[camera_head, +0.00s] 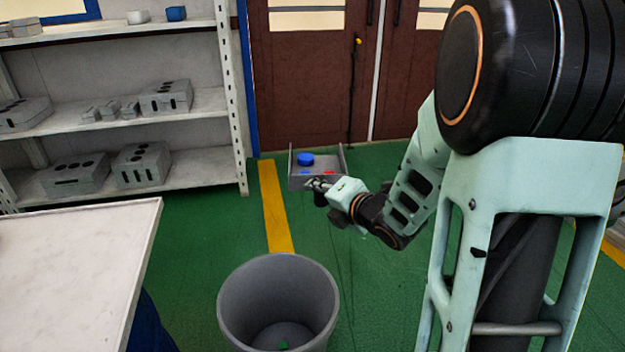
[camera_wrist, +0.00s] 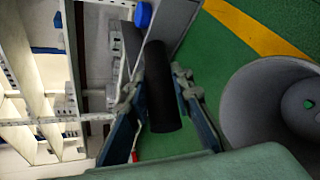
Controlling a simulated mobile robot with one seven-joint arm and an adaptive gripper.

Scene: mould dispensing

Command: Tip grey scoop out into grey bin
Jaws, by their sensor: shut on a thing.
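The grey scoop (camera_head: 298,183) is in the air above the green floor, behind and slightly right of the grey bin. It looks roughly level. A blue round piece (camera_head: 305,159) and small blue and red pieces (camera_head: 330,172) show in it. My gripper (camera_head: 322,185) is shut on the scoop's black handle (camera_wrist: 162,90), which lies between the fingers in the wrist view. The grey bin (camera_head: 232,310) stands upright and open in the lower middle. It also shows at the right of the wrist view (camera_wrist: 245,105). A green piece (camera_head: 283,346) lies at its bottom.
A white table (camera_head: 70,260) is at the left, close to the bin. White shelves (camera_head: 205,165) with grey blocks stand behind it. Brown doors (camera_head: 300,90) are at the back. The green floor (camera_head: 215,225) around the bin is clear, with a yellow stripe (camera_head: 275,215).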

